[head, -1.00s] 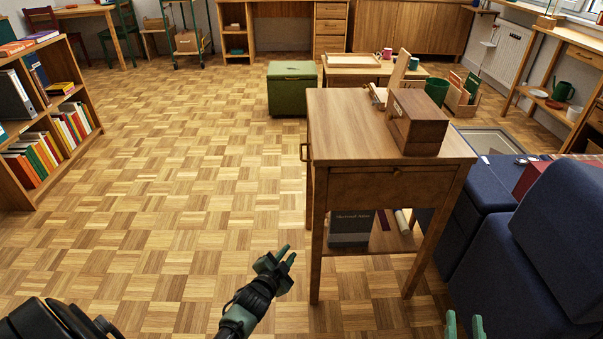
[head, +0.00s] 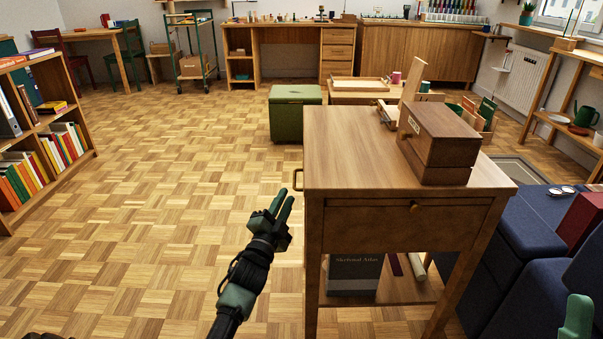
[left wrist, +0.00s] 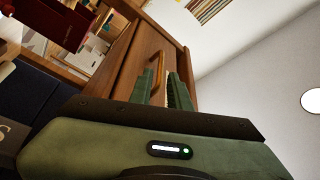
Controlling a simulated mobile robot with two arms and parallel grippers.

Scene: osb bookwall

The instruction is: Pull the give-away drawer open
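A wooden side table (head: 345,140) stands right of centre in the head view. A brass bow handle (head: 298,180) sticks out from its left side, and it also shows in the left wrist view (left wrist: 158,68) on a wooden drawer front (left wrist: 135,55). A second front panel (head: 370,228) has a small round knob (head: 414,208). I cannot read a give-away label. My left gripper (head: 284,204) is open and empty, close to the bow handle. In the wrist view its fingertips (left wrist: 160,84) point at the handle; contact is unclear. My right gripper (head: 577,318) shows only partly at the lower right.
A wooden box (head: 440,145) stands on the table top, and a grey atlas (head: 355,275) lies on its lower shelf. A blue sofa (head: 535,235) is close on the right. A bookcase (head: 45,130) stands at the left. The parquet floor (head: 170,180) between is clear.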

